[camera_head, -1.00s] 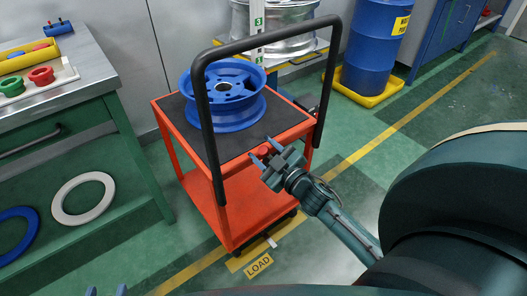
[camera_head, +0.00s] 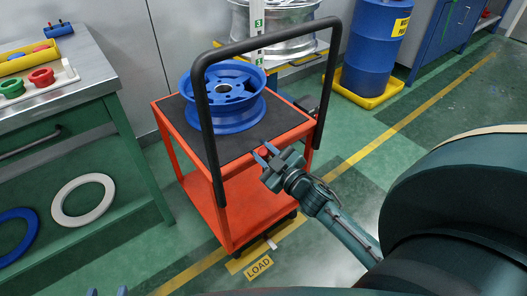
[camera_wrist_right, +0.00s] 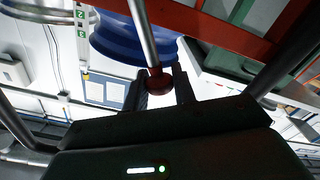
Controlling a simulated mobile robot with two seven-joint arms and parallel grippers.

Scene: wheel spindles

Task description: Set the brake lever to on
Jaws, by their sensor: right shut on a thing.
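The brake lever (camera_wrist_right: 147,40) shows in the right wrist view as a pale metal rod ending in a dark red knob. The knob sits between the two fingers of my right gripper (camera_wrist_right: 160,88), which is shut on it. In the head view my right gripper (camera_head: 264,152) is at the near right side of the red cart (camera_head: 240,212), by the handle. There the lever is mostly hidden by the fingers. Of my left gripper (camera_head: 107,291), only two fingertips show at the bottom left edge, apart, with nothing seen between them.
A blue wheel rim (camera_head: 228,92) lies on the cart's dark top. The cart's black handle (camera_head: 203,120) arches over it. A workbench (camera_head: 85,90) with a tray stands at the left. A blue drum (camera_head: 375,45) stands behind right. The floor right of the cart is clear.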

